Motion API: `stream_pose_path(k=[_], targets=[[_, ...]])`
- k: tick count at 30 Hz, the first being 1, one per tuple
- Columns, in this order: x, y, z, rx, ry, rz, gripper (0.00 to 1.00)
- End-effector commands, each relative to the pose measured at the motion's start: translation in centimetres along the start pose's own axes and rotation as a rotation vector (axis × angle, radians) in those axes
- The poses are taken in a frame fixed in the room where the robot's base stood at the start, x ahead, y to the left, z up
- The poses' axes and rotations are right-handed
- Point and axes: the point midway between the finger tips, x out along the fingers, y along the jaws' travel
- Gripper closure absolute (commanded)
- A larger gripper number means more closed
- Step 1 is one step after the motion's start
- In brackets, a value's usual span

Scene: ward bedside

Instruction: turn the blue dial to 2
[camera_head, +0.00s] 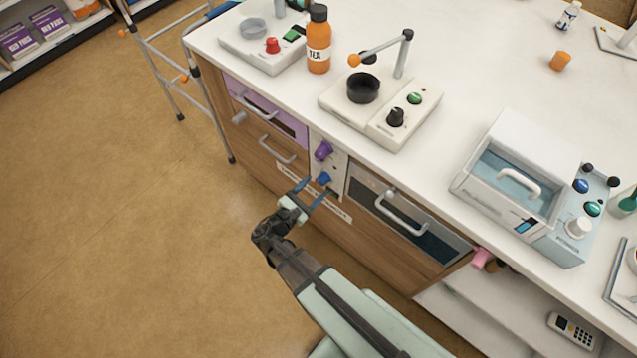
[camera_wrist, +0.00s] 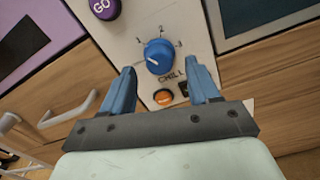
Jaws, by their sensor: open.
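The blue dial (camera_head: 324,179) sits low on a pale panel in the cabinet front, and in the wrist view the dial (camera_wrist: 159,56) is at top centre. Figures 1, 2 and 3 are printed around its upper side, with CHILL below. A short white mark on its face lies toward the lower left, away from the 2. My gripper (camera_head: 313,191) is in front of the panel. In the wrist view its two blue fingers (camera_wrist: 162,80) are open, one on each lower side of the dial. I see no contact.
A purple GO button (camera_wrist: 104,8) is above left of the dial, an orange button (camera_wrist: 164,97) below it. Drawer handles (camera_head: 277,149) and an oven-like door handle (camera_head: 401,213) project on either side. The counter (camera_head: 455,75) overhangs above; open floor is left.

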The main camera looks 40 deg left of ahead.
Motion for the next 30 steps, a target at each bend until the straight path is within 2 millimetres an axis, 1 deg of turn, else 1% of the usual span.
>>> stream_pose_path(k=[1,7,12,20,23,30], targets=[[0.7,0.0,0.0,0.0,0.0,-0.002,0.4],[2.2,0.0,0.0,0.0,0.0,-0.002,0.4],[2.6,0.0,0.0,0.0,0.001,0.001,0.4],[2.7,0.0,0.0,0.0,0.001,0.001,0.4],[2.7,0.0,0.0,0.0,0.001,0.0,0.47],[2.7,0.0,0.0,0.0,0.001,0.0,0.7]])
